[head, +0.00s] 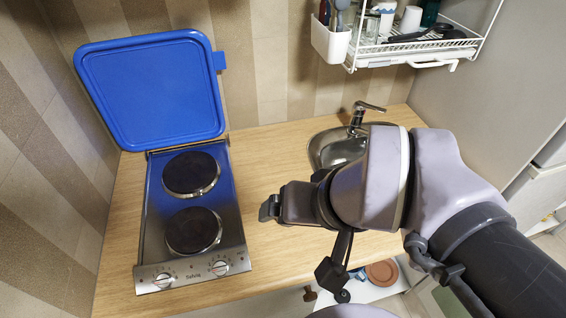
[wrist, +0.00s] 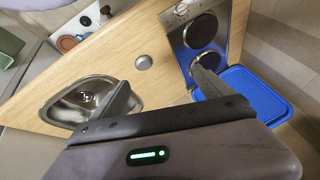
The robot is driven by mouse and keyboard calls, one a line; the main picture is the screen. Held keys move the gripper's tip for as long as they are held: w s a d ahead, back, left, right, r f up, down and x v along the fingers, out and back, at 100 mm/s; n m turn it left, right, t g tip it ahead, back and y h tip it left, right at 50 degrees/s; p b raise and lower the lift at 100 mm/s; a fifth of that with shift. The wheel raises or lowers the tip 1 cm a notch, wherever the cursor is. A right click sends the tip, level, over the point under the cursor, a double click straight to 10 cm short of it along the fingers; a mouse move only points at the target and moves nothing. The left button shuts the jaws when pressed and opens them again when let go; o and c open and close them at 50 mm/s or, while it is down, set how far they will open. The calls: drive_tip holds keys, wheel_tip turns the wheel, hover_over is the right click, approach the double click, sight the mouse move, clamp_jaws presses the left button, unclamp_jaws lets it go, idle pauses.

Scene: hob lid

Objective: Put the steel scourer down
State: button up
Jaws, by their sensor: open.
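The steel scourer (wrist: 144,62) shows in the wrist view as a small round grey thing on the wooden worktop (wrist: 60,62), between the sink and the hob. My gripper (wrist: 161,79) is open and empty, its two fingers spread wide above the worktop. The scourer appears beyond the fingertips, in the gap between them, and apart from both. In the head view my gripper (head: 268,208) is over the worktop just right of the hob. The scourer cannot be made out there; my gripper and arm may hide it.
The two-plate hob (head: 192,205) stands left of my gripper, its blue lid (head: 150,88) raised against the wall. The sink (head: 335,147) with its tap is at the back right. A wire rack (head: 425,45) hangs above it. Bare worktop lies between hob and sink.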

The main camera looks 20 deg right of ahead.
drive_tip(key=w+d+f+n+g+b, duration=0.1)
drive_tip(key=w+d+f+n+g, duration=0.3)
drive_tip(key=w+n, duration=0.5)
drive_tip(key=w+d+f+n+g, duration=0.1)
drive_tip(key=w+d+f+n, duration=0.1)
drive_tip(key=w+f+n, duration=0.55)
drive_tip(key=w+f+b, duration=0.1)
drive_tip(key=f, duration=0.2)
drive_tip(key=f+n+b, duration=0.1)
drive_tip(key=f+b, duration=0.1)
drive_tip(key=f, duration=0.2)
drive_tip(key=w+a+f+n+b, duration=0.1)
drive_tip(key=f+b, duration=0.1)
drive_tip(key=f, duration=0.1)
drive_tip(key=shift+w+f, duration=0.35)
drive_tip(key=shift+f, duration=0.05)
drive_tip(key=f+b, duration=0.1)
drive_tip(key=f, duration=0.1)
drive_tip(key=a+f+b, duration=0.1)
drive_tip(key=f, duration=0.1)
drive_tip(key=f+b, duration=0.1)
drive_tip(key=f, duration=0.1)
drive_tip(key=shift+s+a+f+b, duration=0.1)
drive_tip(key=shift+s+a+b, duration=0.05)
drive_tip(key=shift+s+b, duration=0.2)
drive_tip(key=shift+c, duration=0.6)
drive_tip(key=shift+r, duration=0.2)
drive_tip(key=c, duration=1.4)
